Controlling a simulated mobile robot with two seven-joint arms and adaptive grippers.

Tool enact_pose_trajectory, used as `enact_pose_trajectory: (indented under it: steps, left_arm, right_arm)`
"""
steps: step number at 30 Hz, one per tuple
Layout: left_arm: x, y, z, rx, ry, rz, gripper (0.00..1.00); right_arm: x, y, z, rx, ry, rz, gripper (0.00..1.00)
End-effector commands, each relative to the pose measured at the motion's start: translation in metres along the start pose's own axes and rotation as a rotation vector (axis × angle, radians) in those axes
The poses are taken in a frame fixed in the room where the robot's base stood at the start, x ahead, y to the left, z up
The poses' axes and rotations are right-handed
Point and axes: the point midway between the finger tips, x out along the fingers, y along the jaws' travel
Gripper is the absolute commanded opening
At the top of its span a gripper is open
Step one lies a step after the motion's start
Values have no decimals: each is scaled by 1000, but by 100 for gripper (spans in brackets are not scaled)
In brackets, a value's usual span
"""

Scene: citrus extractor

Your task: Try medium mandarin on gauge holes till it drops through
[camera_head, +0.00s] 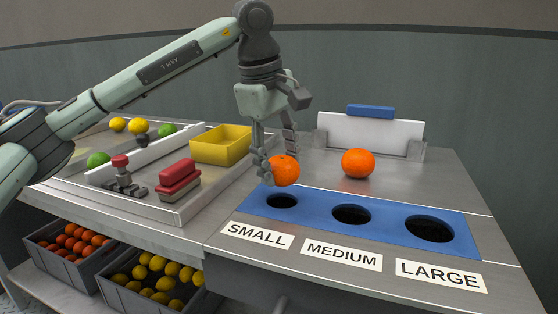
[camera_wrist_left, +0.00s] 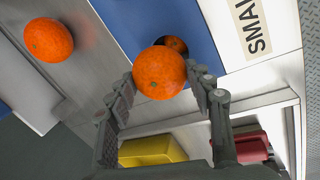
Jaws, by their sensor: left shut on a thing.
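My left gripper (camera_head: 277,164) is shut on an orange mandarin (camera_head: 285,170) and holds it close behind the small hole (camera_head: 282,201) of the blue gauge plate (camera_head: 316,208). In the left wrist view the held mandarin (camera_wrist_left: 160,73) sits between the fingertips and partly covers a dark hole (camera_wrist_left: 176,45). The medium hole (camera_head: 352,214) and the large hole (camera_head: 430,229) are open and empty-looking. A second mandarin (camera_head: 358,163) rests on the counter behind the plate. My right gripper does not show.
A yellow bin (camera_head: 221,144), a red-topped block (camera_head: 178,178) and a red-knobbed press (camera_head: 122,172) stand in the tray at left. Lemons and limes lie further back. A white panel with a blue top (camera_head: 370,131) stands behind the second mandarin. Fruit crates sit below.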

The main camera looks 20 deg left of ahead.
Motion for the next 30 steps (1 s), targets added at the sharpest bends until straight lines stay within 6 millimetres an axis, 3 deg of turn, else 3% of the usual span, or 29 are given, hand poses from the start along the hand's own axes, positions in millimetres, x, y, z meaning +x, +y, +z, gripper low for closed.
enact_pose_trajectory:
  steps: [16,30]
  left_arm:
    - [1,0,0,0,0,0,21]
    - [14,-4,0,0,0,0,21]
  right_arm:
    - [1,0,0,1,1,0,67]
    - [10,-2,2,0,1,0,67]
